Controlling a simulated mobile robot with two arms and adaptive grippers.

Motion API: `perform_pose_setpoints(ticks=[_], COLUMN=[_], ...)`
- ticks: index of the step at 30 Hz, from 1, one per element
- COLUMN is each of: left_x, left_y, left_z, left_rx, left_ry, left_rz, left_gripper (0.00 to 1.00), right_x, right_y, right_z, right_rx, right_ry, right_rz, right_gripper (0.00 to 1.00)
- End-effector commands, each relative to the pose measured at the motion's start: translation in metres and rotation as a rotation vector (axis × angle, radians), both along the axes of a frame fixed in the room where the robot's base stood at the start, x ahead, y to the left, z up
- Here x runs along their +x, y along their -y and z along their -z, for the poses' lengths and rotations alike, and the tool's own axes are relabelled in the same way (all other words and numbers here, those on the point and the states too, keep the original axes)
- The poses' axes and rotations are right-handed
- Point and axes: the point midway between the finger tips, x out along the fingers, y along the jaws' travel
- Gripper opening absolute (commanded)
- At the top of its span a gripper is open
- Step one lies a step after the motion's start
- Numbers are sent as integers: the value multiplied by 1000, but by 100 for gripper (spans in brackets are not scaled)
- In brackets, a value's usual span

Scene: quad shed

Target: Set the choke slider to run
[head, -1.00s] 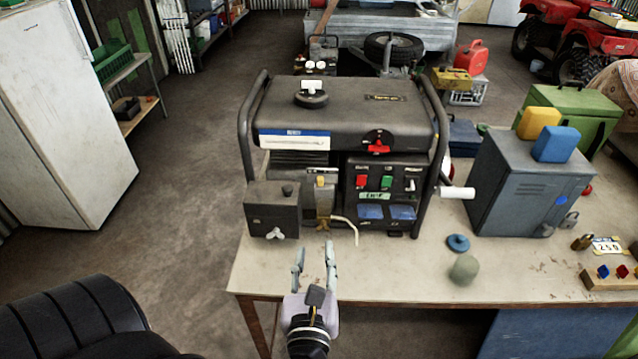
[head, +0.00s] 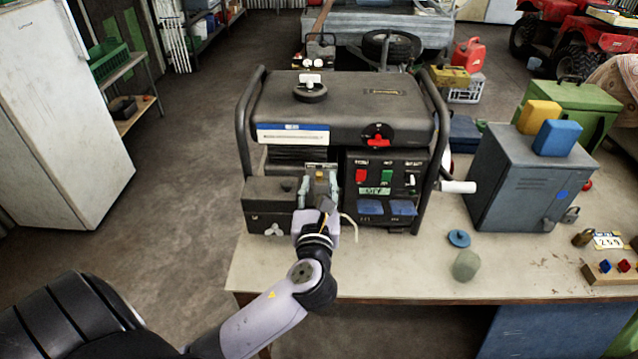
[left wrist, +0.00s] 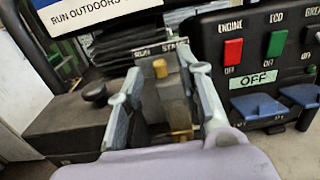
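The choke slider (head: 320,174) has a small brass-yellow knob on the generator's front. In the left wrist view the knob (left wrist: 161,68) stands upright below a label (left wrist: 157,48) reading RUN at left and STA..., partly covered, at right. The knob appears below the middle of the label. My left gripper (head: 319,181) is open, its two fingers on either side of the knob. In the left wrist view both fingers (left wrist: 162,84) show a gap to the knob. The generator (head: 345,110) stands on the bench. My right gripper is not in view.
Right of the slider is a panel with a red switch (left wrist: 233,51), a green switch (left wrist: 276,43) and blue outlet covers (left wrist: 258,106). A dark box (head: 268,207) with a round knob sits left. A pale cable (head: 349,228) hangs close by.

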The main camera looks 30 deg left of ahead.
Motion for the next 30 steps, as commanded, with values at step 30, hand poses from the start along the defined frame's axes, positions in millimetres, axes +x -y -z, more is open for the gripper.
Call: perform_pose_setpoints(ticks=[30], left_x=[17], left_y=[-11], left_z=[0], left_rx=[-1], left_ry=[-1], left_rz=[-1], left_gripper=[0], right_x=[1], right_y=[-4], right_z=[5], right_rx=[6], right_ry=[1], right_rz=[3], right_gripper=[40])
